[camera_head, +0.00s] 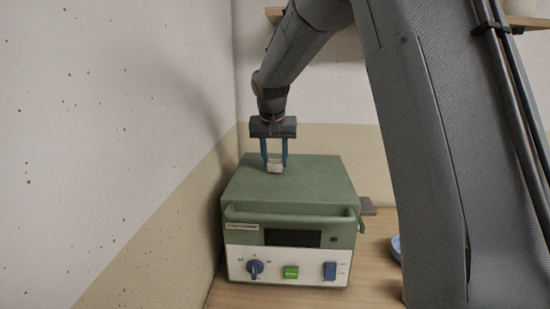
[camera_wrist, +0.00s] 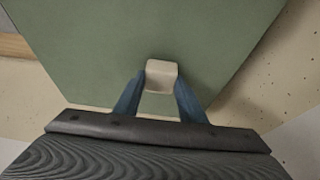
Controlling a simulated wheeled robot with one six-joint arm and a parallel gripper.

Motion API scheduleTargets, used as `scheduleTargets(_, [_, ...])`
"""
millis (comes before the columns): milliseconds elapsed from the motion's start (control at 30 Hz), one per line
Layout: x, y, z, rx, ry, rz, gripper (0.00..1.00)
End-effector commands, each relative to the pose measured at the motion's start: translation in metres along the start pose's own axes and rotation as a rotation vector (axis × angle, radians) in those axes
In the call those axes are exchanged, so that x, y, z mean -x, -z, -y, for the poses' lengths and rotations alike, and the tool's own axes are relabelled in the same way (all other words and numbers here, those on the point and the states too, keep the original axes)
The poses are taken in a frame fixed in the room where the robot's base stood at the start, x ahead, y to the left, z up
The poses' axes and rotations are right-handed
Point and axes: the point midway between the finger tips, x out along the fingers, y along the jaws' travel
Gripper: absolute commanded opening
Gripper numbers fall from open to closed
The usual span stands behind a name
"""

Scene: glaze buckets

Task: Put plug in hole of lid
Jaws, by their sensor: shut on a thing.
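My gripper (camera_head: 274,163) is above the green lid (camera_head: 300,181) of a box-shaped device, pointing down. Its two blue fingers are shut on a small whitish plug (camera_head: 274,168). In the wrist view the plug (camera_wrist: 161,74) sits between the fingertips of my gripper (camera_wrist: 160,88), in front of the flat green lid (camera_wrist: 190,28). I cannot tell whether the plug touches the lid. No hole shows in the lid; it may be hidden behind the plug.
The device's front panel (camera_head: 287,267) has a blue knob, a green button and a blue switch. A wall stands close on the left. A blue dish (camera_head: 396,248) is partly hidden behind my arm on the wooden surface (camera_head: 370,275). A shelf (camera_head: 524,21) is at the upper right.

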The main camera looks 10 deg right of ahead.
Motion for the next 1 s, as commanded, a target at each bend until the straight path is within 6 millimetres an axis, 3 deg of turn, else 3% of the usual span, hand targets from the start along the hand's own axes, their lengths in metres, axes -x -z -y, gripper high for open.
scheduleTargets(233, [-0.0002, 0.0, 0.0001, 0.0, 0.0, -0.001, 0.01])
scheduleTargets(267, [-0.0002, 0.0, 0.0001, 0.0, 0.0, -0.001, 0.4])
scheduleTargets(367, [-0.0002, 0.0, 0.0, 0.0, 0.0, -0.001, 0.57])
scheduleTargets(567, [-0.0002, 0.0, 0.0, 0.0, 0.0, 0.0, 0.59])
scheduleTargets(667, [-0.0004, -0.0002, 0.0, 0.0, 0.0, 0.0, 0.68])
scheduleTargets(1000, [-0.0004, -0.0002, 0.0, 0.0, 0.0, 0.0, 0.68])
